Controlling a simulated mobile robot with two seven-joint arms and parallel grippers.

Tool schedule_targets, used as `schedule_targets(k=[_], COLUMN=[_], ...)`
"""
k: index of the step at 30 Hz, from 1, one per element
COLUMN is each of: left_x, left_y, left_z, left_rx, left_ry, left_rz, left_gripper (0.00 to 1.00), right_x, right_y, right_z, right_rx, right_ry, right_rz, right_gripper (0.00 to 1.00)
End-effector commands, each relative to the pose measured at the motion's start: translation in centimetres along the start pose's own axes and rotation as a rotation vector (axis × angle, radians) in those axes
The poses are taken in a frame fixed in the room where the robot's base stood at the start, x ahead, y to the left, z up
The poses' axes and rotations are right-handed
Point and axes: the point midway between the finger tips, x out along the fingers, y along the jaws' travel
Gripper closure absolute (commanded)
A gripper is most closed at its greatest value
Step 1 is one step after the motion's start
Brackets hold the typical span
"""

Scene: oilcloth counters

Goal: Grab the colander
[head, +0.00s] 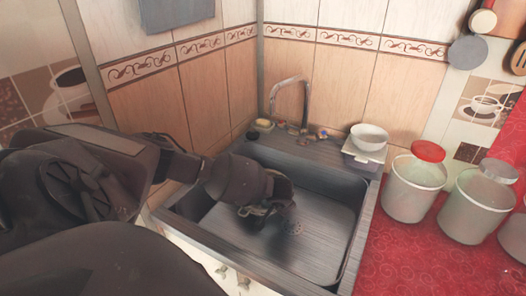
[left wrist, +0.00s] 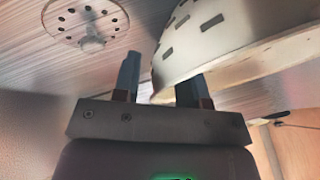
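The colander (left wrist: 205,38) is a pale bowl with slots in its wall, seen in part in the left wrist view at upper right, tilted. My left gripper (head: 262,211) reaches down into the sink. In the left wrist view its two fingers (left wrist: 158,85) are apart. The colander's edge reaches in between them and covers the tip of the right finger. A gap shows between the left finger and the colander, so the gripper is not closed on it. My right gripper is not in view.
The metal sink (head: 329,230) has walls close around my left gripper, and a drain (head: 293,228). A faucet (head: 291,84) stands behind. A white bowl (head: 370,136), clear bins (head: 413,190) and a red-covered counter (head: 420,255) are to the right.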

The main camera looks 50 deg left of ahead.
Motion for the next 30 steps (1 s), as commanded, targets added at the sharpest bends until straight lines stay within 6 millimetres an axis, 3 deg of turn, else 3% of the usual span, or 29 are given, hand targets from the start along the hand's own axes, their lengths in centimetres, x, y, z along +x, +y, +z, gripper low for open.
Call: schedule_targets(k=[1,9,22,30], left_x=[-0.1,0.0,-0.4,-3.2], left_y=[0.0,0.0,-0.2,-2.0], left_z=[0.0,0.0,-0.2,-1.4], left_rx=[0.0,0.0,-0.001,-0.001], left_ry=[0.001,0.0,0.001,0.006], left_rz=[0.0,0.0,0.0,0.001], left_gripper=[0.61,1.0,1.0,1.0], right_x=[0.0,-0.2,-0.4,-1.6], right_y=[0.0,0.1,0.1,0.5], right_z=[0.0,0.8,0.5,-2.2], right_rx=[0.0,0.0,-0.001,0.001], right_ry=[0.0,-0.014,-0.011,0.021], right_rz=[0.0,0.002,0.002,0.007], right_gripper=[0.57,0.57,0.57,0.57])
